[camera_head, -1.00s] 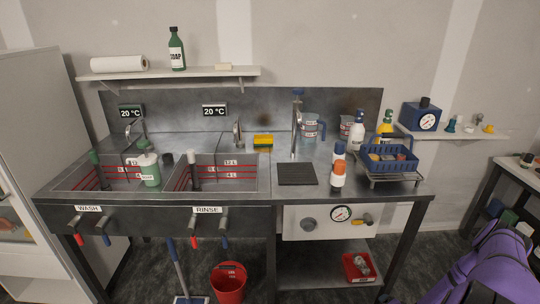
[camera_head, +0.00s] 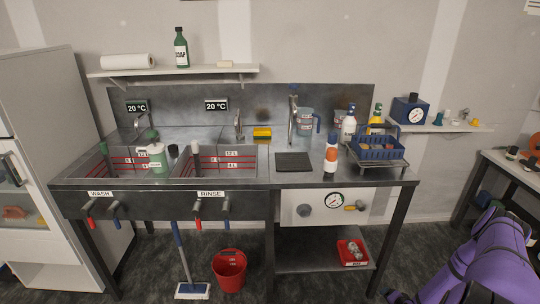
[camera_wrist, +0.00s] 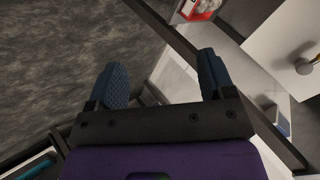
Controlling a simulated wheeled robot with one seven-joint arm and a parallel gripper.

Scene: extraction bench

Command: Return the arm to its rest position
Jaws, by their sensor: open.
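My gripper shows in the wrist view (camera_wrist: 162,80) with its two dark blue fingers spread apart and nothing between them. It points over the dark floor near the bench's legs and lower shelf. In the head view my purple arm (camera_head: 495,262) is at the lower right, to the right of the bench. The gripper itself cannot be made out in the head view.
The steel bench (camera_head: 340,176) has wash and rinse sinks, bottles and a blue basket (camera_head: 380,152). A red bucket (camera_head: 230,270) and a mop (camera_head: 190,290) stand on the floor. A side table (camera_head: 520,172) is at the right.

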